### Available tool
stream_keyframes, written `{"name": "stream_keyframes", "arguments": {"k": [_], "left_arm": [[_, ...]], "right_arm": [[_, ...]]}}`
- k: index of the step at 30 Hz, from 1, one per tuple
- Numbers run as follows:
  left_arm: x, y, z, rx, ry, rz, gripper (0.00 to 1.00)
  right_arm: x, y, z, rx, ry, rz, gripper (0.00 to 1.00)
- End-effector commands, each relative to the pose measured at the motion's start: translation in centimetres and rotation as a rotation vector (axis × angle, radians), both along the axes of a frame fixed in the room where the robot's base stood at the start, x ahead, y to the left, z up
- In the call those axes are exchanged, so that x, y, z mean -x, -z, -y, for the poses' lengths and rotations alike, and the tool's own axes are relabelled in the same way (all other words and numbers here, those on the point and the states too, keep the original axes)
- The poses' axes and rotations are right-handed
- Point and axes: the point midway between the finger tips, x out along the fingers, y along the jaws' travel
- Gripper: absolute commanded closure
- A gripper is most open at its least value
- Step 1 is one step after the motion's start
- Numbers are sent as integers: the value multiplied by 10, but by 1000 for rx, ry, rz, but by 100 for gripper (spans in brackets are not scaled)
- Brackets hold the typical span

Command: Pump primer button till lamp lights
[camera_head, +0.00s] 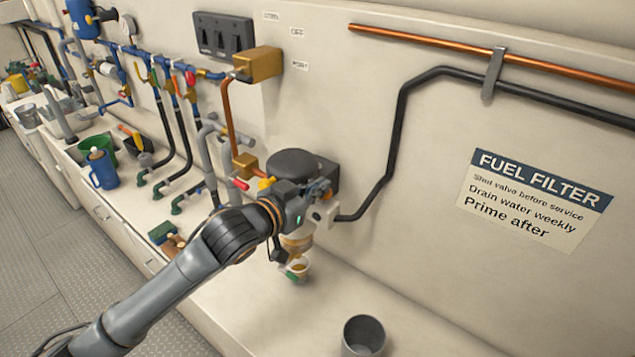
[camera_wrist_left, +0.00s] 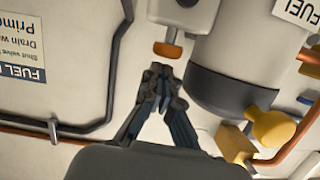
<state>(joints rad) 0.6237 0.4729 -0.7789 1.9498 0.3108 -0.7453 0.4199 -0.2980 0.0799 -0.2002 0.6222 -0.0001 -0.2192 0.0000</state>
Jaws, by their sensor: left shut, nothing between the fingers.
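The fuel filter has a round black cap (camera_head: 295,163) on the wall side in the head view. In the left wrist view, which looks upside down, its grey body with a dark end (camera_wrist_left: 232,85) is on the right. My left gripper (camera_head: 322,188) is at the filter's front right side; its fingers are shut and empty (camera_wrist_left: 160,72). Just beyond the fingertips is a small orange-brown part on a grey stem (camera_wrist_left: 168,48), perhaps the primer button; contact cannot be told. I cannot make out a lit lamp. My right gripper is out of view.
A black pipe (camera_head: 400,125) runs along the wall right of the filter. Hoses and valves crowd the left.

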Motion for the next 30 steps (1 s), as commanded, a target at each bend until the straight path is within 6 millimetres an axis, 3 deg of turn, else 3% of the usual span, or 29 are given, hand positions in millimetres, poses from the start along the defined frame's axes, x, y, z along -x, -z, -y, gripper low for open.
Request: {"name": "stream_keyframes", "arguments": {"k": [12, 18, 30], "left_arm": [[0, 6, 0, 0, 1, 0, 100], [1, 27, 0, 1, 0, -3, 100], [0, 23, -1, -2, -1, -5, 100]], "right_arm": [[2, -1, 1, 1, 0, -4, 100], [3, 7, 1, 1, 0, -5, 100], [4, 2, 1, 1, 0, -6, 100]]}}
